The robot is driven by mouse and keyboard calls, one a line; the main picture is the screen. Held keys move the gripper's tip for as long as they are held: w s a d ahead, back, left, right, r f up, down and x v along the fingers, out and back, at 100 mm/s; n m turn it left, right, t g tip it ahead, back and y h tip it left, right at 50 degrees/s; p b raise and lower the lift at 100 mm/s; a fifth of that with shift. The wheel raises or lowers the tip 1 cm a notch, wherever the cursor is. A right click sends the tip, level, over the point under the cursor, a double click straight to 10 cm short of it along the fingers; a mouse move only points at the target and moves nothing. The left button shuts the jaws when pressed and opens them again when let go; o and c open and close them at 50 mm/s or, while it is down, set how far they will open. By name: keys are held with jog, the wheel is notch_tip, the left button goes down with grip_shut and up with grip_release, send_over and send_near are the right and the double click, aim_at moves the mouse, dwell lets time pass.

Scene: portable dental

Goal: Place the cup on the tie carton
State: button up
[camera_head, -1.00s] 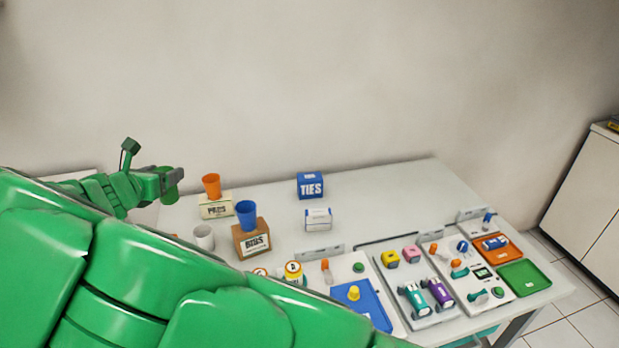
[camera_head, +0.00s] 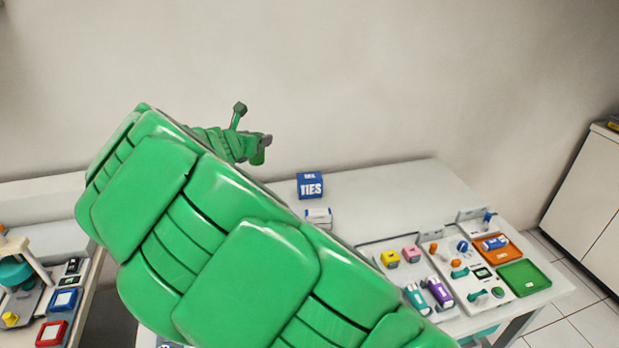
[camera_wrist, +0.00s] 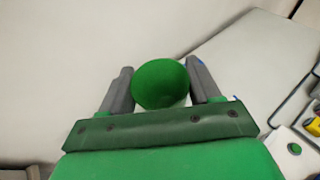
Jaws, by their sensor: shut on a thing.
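My gripper (camera_head: 264,141) is shut on a green cup (camera_head: 258,156) and holds it raised in front of the back wall. In the wrist view the green cup (camera_wrist: 160,84) sits between the two grey fingers of my gripper (camera_wrist: 160,66). The tie carton (camera_head: 310,189) is a blue box marked TIES near the back of the white table. It stands to the right of the cup and lower in the head view. Its top looks bare. In the wrist view it is mostly hidden, with only small blue bits beside the right finger.
A white box (camera_head: 318,217) stands in front of the tie carton. My arm hides the left part of the table. Orange tray (camera_head: 493,246), green tray (camera_head: 524,278) and several small parts fill the right end. The table (camera_head: 400,190) right of the carton is clear.

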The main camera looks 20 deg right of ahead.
jog(key=w+d+m+g+h, duration=0.1)
jog(key=w+d, duration=0.1)
jog(key=d, duration=1.5)
send_over(309, 176)
jog(key=shift+f, duration=8.05)
jog(key=shift+s+d+f, duration=0.1)
jog(key=shift+s+f, duration=0.05)
jog(key=shift+f, duration=1.05)
jog(key=shift+f, duration=0.15)
jog(key=o, duration=1)
